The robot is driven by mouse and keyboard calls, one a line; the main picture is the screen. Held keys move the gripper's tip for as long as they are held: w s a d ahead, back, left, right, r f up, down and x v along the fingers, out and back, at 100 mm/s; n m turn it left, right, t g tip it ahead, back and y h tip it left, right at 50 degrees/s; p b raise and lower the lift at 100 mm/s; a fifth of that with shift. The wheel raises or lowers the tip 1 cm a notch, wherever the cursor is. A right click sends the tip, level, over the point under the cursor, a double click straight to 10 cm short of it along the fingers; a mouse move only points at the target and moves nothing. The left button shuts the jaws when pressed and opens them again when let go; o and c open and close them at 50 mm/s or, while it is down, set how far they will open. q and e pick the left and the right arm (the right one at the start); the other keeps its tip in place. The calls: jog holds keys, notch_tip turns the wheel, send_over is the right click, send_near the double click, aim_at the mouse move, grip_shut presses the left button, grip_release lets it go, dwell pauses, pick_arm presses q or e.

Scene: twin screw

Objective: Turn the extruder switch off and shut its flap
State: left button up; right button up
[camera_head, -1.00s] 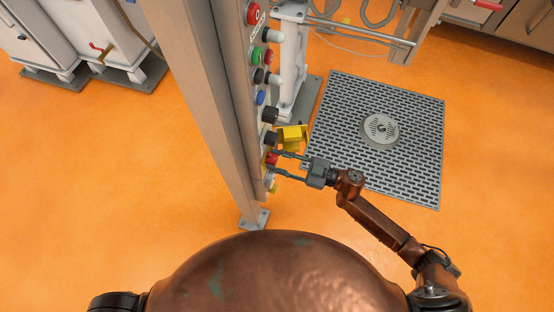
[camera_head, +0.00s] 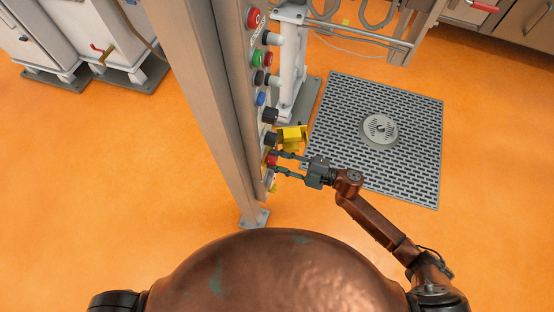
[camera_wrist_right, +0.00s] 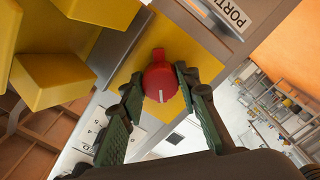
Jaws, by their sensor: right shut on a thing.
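The extruder switch is a red rotary knob (camera_wrist_right: 160,82) on a yellow plate (camera_wrist_right: 198,40) in the right wrist view. It also shows small at the panel's lower end in the head view (camera_head: 271,161). My right gripper (camera_wrist_right: 158,98) has its two green-padded fingers on either side of the knob and is shut on it. In the head view my right gripper (camera_head: 275,163) reaches the panel from the right. A yellow flap (camera_head: 291,138) stands out from the panel just above the fingers; yellow blocky parts (camera_wrist_right: 60,70) show at the left of the wrist view. My left gripper is not in view.
The tall grey post (camera_head: 205,90) carries the control panel with several buttons and knobs, including a red button (camera_head: 253,18) at the top. A perforated floor plate (camera_head: 400,165) lies to the right. Orange floor is free left of the post.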

jog(key=shift+n+b, duration=1.15)
jog(key=shift+n, duration=3.85)
jog(key=o, duration=1.1)
jog(key=shift+o, duration=0.3)
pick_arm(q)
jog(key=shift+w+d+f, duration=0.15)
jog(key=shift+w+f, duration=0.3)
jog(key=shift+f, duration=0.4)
pick_arm(e)
jog(key=v, duration=1.2)
jog(key=shift+r, duration=0.1)
